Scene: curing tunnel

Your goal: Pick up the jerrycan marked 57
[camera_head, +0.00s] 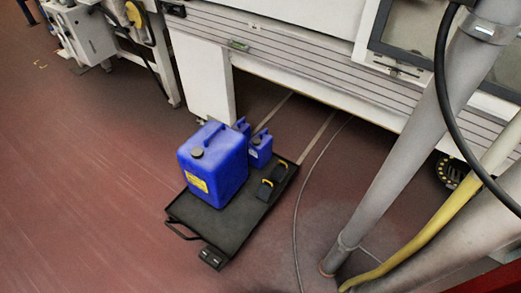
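A large blue jerrycan (222,170) with a dark cap and a yellow label stands upright on a low black platform (225,228). A small blue jerrycan (261,152) with a dark cap stands behind it to the right. Another small blue can (242,126) is behind these, partly hidden. The labels are too small to read, so I cannot tell which jerrycan is marked 57. Neither of my grippers is in view.
Two black objects with yellow handles (268,184) lie on the platform's right side. A pale machine (205,80) stands behind. Grey pipes (405,140), a yellow hose (440,222) and a thin floor cable (297,215) are to the right. The red-brown floor at left is clear.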

